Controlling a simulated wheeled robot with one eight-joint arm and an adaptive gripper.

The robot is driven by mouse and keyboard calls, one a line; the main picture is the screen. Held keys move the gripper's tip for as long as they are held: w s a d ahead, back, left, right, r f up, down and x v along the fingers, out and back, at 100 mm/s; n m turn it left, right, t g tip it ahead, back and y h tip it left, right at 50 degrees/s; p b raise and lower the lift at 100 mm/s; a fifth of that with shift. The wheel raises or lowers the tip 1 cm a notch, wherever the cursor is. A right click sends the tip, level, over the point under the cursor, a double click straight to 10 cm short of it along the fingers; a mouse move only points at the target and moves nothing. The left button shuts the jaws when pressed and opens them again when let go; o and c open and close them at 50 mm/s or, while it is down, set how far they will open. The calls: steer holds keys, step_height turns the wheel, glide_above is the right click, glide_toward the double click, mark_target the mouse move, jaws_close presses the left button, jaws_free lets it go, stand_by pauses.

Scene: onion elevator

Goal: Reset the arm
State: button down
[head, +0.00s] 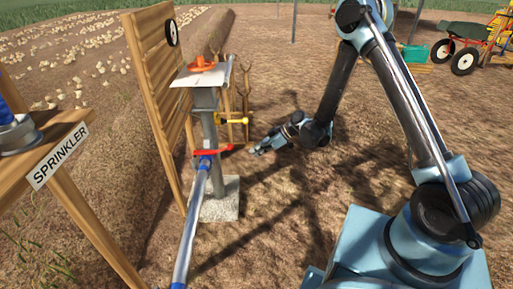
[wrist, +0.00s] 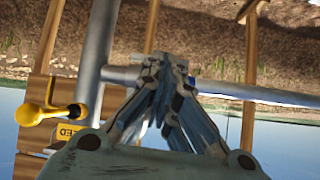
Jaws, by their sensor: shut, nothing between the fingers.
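My gripper (head: 264,147) hangs at the end of my bent arm, to the right of the grey post (head: 209,125) in the head view, with a gap between them. In the wrist view my gripper (wrist: 163,66) has its blue fingers drawn together at the tips, with nothing held. The post carries a yellow handle (head: 234,121), a red lever (head: 213,153) and an orange knob (head: 202,65) on top. The yellow handle also shows at the left of the wrist view (wrist: 45,113), clear of the fingers.
A blue-and-grey pipe (head: 191,220) runs from the post toward me. A wooden slatted panel (head: 158,75) stands behind it. A wooden stand with a SPRINKLER sign (head: 60,155) is at left. A wheelbarrow (head: 468,40) is at the far right. Bare soil lies open right of the post.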

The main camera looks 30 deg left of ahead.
steer(key=shift+w+d+f, duration=0.15)
steer(key=shift+w+d, duration=0.05)
steer(key=shift+d, duration=0.15)
stand_by(0.4)
steer(key=w+d+r+m+t+h, duration=0.1)
steer(key=w+d+r+m, duration=0.1)
steer(key=w+d+r, duration=0.35)
steer(key=w+d+r+m+t, duration=0.2)
steer(key=d+r+m, duration=0.1)
steer(key=d+r, duration=0.5)
steer(key=w+d+r+m+t+h, duration=0.15)
steer(key=w+d+r, duration=0.3)
steer(key=d, duration=0.45)
steer(key=s+d+r+m+t+h, duration=0.1)
steer(key=s+d+r+m, duration=0.2)
steer(key=d, duration=0.6)
steer(key=d+r+m+h, duration=0.1)
steer(key=d+r+m, duration=0.25)
steer(key=d, duration=0.55)
steer(key=s+d+f+m+h, duration=0.1)
steer(key=s+d+m, duration=0.3)
steer(key=s+d, duration=0.5)
steer(key=s+d+f+m+t+h, duration=0.1)
steer(key=s+d+m+h, duration=0.2)
steer(key=s+d, duration=0.6)
steer(key=d+m, duration=0.2)
steer(key=d, duration=0.3)
steer(key=shift+d+f+m, duration=0.15)
steer(key=shift+d+m, duration=0.15)
